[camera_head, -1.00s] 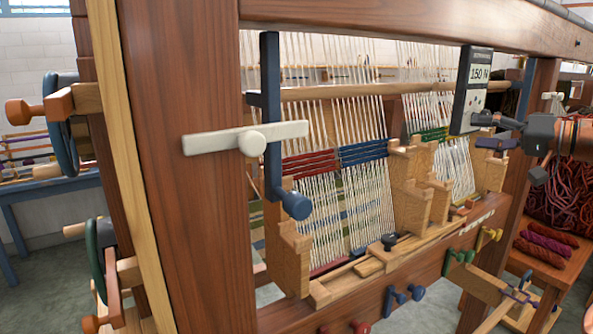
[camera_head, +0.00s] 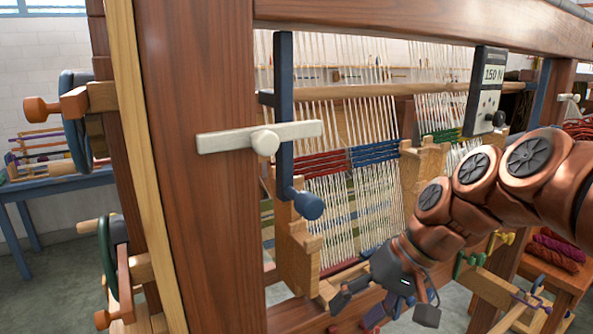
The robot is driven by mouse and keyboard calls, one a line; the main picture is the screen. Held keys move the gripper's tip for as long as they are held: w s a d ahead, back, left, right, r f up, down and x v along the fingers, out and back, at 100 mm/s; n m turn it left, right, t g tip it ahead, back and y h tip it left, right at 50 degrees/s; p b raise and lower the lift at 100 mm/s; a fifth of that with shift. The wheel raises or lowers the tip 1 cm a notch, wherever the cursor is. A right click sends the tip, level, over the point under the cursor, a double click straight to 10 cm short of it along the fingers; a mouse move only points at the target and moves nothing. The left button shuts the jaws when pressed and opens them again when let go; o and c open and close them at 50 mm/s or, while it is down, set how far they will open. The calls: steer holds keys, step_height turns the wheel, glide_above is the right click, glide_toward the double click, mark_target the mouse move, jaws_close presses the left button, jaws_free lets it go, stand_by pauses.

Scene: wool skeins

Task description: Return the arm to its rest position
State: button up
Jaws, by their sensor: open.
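My copper-coloured arm (camera_head: 472,200) reaches in from the right edge and bends down across the lower right of the loom. My dark gripper (camera_head: 385,306) hangs at its end, pointing down, in front of the loom's lower front beam. Its dark fingers are spread apart, and I see nothing held between them. The arm hides part of the lower beam and the right part of the warp.
A thick wooden post (camera_head: 205,230) with a white turn-handle (camera_head: 262,140) stands left of centre. A blue lever (camera_head: 285,120) hangs beside it. A gauge marked 150 N (camera_head: 485,92) is above my arm. Wool skeins (camera_head: 556,250) lie at the right.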

steer(key=s+d+f+g+h, duration=0.2)
steer(key=s+d+f+h, duration=0.15)
steer(key=s+f, duration=0.5)
steer(key=s+d+f+g+h, duration=0.1)
steer(key=s+d+f+h, duration=0.35)
steer(key=s, duration=0.75)
step_height(320, 180, up, 14)
steer(key=y+p, duration=0.1)
steer(key=p, duration=1.3)
steer(key=shift+w+d+m+t+y, duration=0.2)
steer(key=shift+w+m+t+y, duration=0.1)
steer(key=shift+m, duration=0.1)
steer(key=shift+f, duration=0.15)
